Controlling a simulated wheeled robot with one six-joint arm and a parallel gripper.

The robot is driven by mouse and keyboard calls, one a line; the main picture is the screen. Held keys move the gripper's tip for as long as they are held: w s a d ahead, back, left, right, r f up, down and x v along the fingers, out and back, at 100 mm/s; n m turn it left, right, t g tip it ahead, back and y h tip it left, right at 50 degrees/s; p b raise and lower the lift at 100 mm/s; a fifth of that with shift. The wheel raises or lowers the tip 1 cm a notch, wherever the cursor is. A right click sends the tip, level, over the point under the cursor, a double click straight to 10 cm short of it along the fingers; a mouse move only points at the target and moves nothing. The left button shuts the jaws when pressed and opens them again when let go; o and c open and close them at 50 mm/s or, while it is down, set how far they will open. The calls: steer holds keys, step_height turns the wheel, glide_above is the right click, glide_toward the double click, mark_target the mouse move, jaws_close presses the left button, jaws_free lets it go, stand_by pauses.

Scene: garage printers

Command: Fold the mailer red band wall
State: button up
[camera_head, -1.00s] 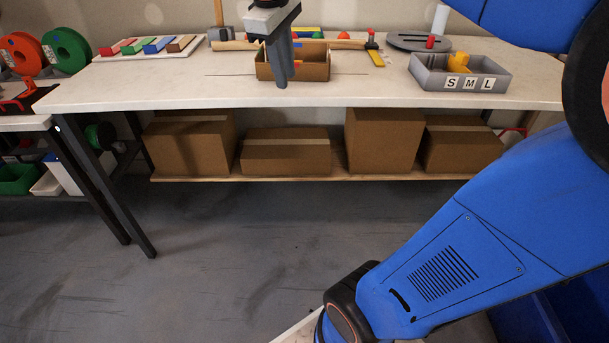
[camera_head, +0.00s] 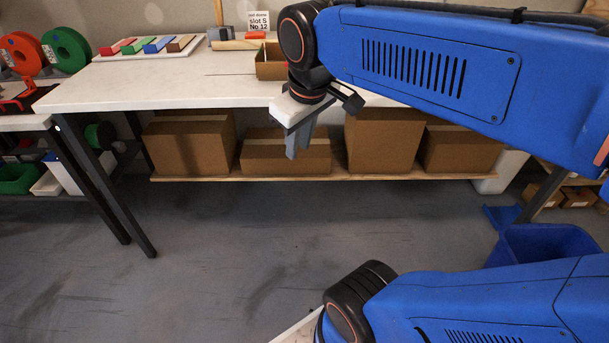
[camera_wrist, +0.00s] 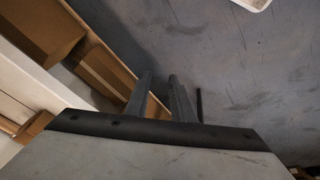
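The mailer (camera_head: 268,68), a small open cardboard box, stands on the white bench top. My arm covers most of it in the head view, leaving only its left part showing. I cannot make out a red band on the visible part. My gripper (camera_head: 298,150) hangs in front of the bench's front edge, below the top and apart from the mailer, fingers pointing down. In the wrist view my gripper (camera_wrist: 160,75) shows two fingers with a narrow gap and nothing between them.
The bench (camera_head: 150,92) is clear left of the mailer. Several cardboard boxes (camera_head: 190,145) fill the lower shelf. A blue bin (camera_head: 545,245) stands on the floor at right.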

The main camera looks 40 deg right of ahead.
steer(key=s+a+f+m, duration=0.1)
steer(key=s+f, duration=0.3)
steer(key=f, duration=0.1)
steer(key=shift+a+f+m+t+y, duration=0.15)
steer(key=shift+f+m+t+y, duration=0.15)
steer(key=shift+f+m+t, duration=0.1)
